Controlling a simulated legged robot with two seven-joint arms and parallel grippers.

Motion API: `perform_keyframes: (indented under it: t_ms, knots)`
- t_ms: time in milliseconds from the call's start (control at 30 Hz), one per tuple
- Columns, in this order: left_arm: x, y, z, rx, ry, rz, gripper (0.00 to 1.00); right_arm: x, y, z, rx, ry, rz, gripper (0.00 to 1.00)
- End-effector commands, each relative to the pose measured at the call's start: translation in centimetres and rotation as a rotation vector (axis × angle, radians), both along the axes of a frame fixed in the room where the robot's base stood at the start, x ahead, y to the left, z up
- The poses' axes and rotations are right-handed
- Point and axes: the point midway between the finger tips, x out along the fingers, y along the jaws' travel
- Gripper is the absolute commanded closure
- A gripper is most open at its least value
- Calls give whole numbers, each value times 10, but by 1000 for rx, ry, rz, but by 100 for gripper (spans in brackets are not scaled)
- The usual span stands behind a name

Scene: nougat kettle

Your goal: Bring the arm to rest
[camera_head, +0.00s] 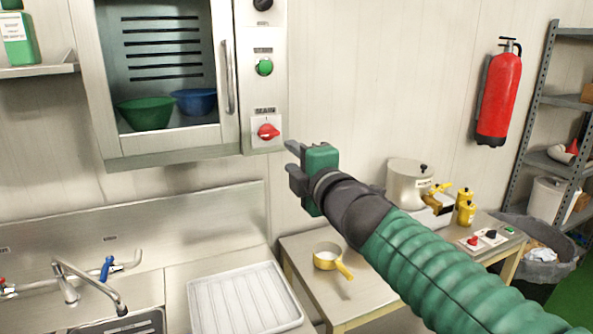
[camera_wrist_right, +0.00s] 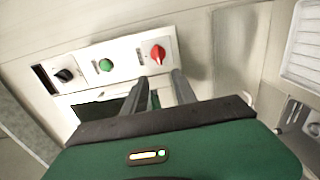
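My right arm comes in from the lower right of the head view, in a ribbed green sleeve. Its green and grey right gripper (camera_head: 290,161) is raised in front of the wall, just right of and below the oven's control panel. The two fingers stand apart with nothing between them. They also show apart in the right wrist view (camera_wrist_right: 162,82), pointing toward the panel (camera_wrist_right: 125,68). The red knob (camera_head: 268,132) is near the fingertips, with a visible gap in the head view. The red knob (camera_wrist_right: 158,53) is also in the wrist view. My left gripper is not in view.
The oven (camera_head: 168,158) holds a green bowl (camera_head: 146,113) and a blue bowl (camera_head: 194,101). A kettle (camera_head: 400,184) stands behind my arm.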

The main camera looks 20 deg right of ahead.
Motion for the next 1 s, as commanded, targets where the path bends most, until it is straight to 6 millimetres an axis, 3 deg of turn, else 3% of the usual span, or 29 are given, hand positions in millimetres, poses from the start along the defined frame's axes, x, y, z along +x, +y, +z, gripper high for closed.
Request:
perform_keyframes:
  t_ms: [133, 533, 633, 667, 767, 867, 1000]
  knots:
    - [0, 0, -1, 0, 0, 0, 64, -11, 0, -1, 0, 1, 0, 66]
    - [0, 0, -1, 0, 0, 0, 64, -12, 0, 0, 0, 1, 0, 66]
    - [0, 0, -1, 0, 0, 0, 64, -10, -1, -16, 37, 34, -10, 66]
    - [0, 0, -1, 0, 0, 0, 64, -9, -1, -28, 67, 59, -17, 66]
    - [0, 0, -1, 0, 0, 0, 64, -8, -3, -93, 235, 195, -70, 66]
    - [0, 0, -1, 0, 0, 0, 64, -21, -6, -183, 463, 383, -175, 66]
    - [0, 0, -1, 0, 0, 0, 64, -68, -4, -305, 772, 637, -389, 66]
